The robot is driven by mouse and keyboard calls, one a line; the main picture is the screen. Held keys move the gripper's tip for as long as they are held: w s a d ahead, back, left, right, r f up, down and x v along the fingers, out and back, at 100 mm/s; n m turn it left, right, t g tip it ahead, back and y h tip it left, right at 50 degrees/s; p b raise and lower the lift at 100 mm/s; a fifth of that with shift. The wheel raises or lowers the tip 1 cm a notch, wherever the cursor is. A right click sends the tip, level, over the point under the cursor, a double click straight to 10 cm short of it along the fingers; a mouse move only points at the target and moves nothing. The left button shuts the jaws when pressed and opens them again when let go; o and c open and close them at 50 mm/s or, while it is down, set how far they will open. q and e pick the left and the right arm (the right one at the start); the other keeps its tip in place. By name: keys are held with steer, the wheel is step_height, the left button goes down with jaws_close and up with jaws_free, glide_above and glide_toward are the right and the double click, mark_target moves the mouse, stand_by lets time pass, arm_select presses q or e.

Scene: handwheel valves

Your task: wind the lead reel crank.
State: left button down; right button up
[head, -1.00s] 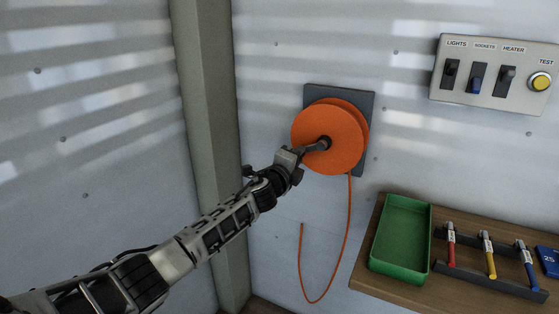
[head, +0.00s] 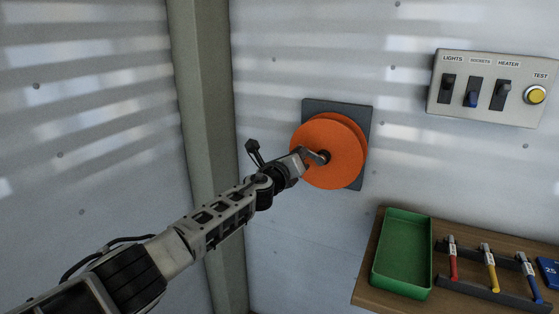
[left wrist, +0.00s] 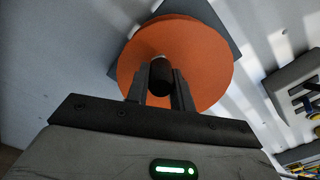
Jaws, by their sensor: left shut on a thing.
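The orange lead reel (head: 335,172) is mounted on a dark grey square plate (head: 366,120) on the wall. Its dark crank (head: 321,157) stands at the front of the reel. My left gripper (head: 303,159) reaches in from the left and is shut on the crank's handle. In the left wrist view, the dark round handle (left wrist: 160,77) sits between the two fingers of the left gripper (left wrist: 160,88), with the reel (left wrist: 205,60) behind it. No lead hangs below the reel. My right gripper is not in view.
A switch panel (head: 480,112) with a yellow test button (head: 535,95) is on the wall at upper right. A wooden shelf (head: 385,295) at lower right holds a green tray (head: 378,270) and a rack with red, yellow and blue handled tools. A grey post (head: 205,150) stands left of the reel.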

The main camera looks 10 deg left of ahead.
arm_select(q)
steer(key=shift+d+r+m, duration=0.15)
steer(key=shift+r+m, duration=0.2)
steer(key=shift+m, duration=0.15)
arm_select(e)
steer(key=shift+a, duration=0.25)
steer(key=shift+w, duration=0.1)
arm_select(q)
steer(key=c, duration=1.2)
jaws_free()
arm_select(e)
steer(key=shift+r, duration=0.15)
